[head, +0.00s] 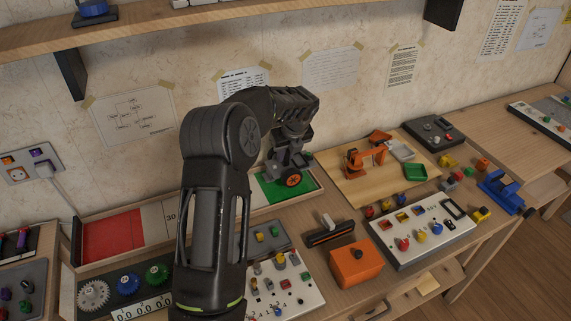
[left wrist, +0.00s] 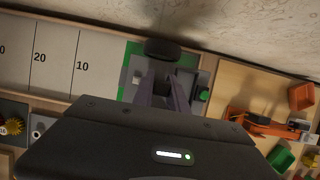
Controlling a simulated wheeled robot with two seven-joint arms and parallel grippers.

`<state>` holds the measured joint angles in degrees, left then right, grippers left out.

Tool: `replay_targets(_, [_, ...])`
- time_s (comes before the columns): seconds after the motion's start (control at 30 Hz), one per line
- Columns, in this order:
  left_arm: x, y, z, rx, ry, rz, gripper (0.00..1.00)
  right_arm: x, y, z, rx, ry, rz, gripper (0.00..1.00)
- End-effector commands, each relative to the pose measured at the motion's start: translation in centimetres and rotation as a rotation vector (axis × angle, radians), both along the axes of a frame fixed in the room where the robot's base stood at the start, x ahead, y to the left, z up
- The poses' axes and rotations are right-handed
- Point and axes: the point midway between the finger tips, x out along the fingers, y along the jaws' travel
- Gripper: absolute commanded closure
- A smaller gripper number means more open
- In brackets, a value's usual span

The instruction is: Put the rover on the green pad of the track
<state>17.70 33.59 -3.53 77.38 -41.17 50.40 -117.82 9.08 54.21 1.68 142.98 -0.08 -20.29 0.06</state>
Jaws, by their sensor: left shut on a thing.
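The rover (head: 293,180) is a small dark vehicle with black wheels, one with an orange hub. My left gripper (head: 288,161) is shut on it from above. In the left wrist view the rover (left wrist: 162,50) shows a black wheel beyond the fingers (left wrist: 166,92) and grey parts beside them. The rover is over the green pad (head: 269,191) at the right end of the track (head: 153,224). The pad also shows around it in the left wrist view (left wrist: 127,82). I cannot tell whether its wheels touch the pad. My arm hides the track's middle. My right gripper is not in view.
The track has low wooden walls, a red left end (head: 113,235) and numbered white sections. Right of it is a board with an orange toy arm (head: 364,161). An orange box (head: 356,265) and button panels stand in front. The wall is close behind.

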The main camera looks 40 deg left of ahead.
Motion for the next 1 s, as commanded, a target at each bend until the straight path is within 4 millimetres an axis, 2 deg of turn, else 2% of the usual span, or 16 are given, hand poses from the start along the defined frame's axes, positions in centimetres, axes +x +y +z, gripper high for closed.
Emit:
replay_targets(0.3, [0.0,0.0,-0.1,0.001,-0.002,0.001,1.0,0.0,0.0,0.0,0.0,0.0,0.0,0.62])
replay_targets(0.6, [-0.1,0.1,-3.6,0.0,0.001,0.0,1.0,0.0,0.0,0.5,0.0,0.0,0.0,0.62])
replay_targets(1.0, [0.0,0.0,-4.1,0.0,-0.002,0.001,1.0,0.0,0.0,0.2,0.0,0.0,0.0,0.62])
